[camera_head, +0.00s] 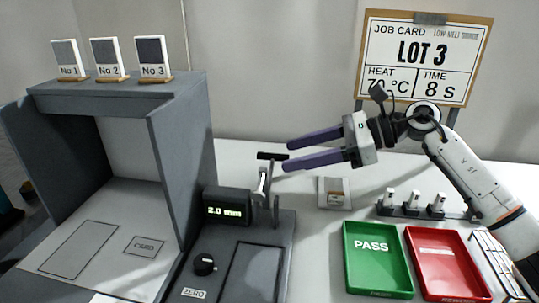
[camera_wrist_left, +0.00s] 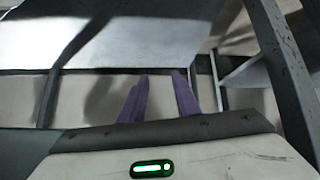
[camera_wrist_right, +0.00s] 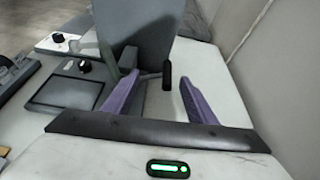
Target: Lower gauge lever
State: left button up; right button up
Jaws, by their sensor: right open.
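The gauge (camera_head: 262,222) stands left of centre in the head view, with a display (camera_head: 227,208) reading 2.0 mm. Its lever is raised, with a black bar handle (camera_head: 272,156) at the top. My right gripper (camera_head: 287,156) is open and points left, its purple fingertips just right of the handle. In the right wrist view the handle (camera_wrist_right: 167,75) shows upright between the fingertips, near their far end; I cannot tell if it touches them. My left gripper (camera_wrist_left: 160,73) shows only in its wrist view, fingers apart and empty.
A grey booth (camera_head: 180,150) with sample cards on top stands left of the gauge. Right of it are a small grey block (camera_head: 334,192), a peg rack (camera_head: 412,211), a green PASS tray (camera_head: 377,262) and a red tray (camera_head: 447,265). A job card (camera_head: 423,55) stands behind.

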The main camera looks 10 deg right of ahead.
aim_at(271, 160)
jog(key=x, duration=0.6)
jog(key=shift+w+a+f, duration=0.2)
jog(key=shift+c, duration=0.3)
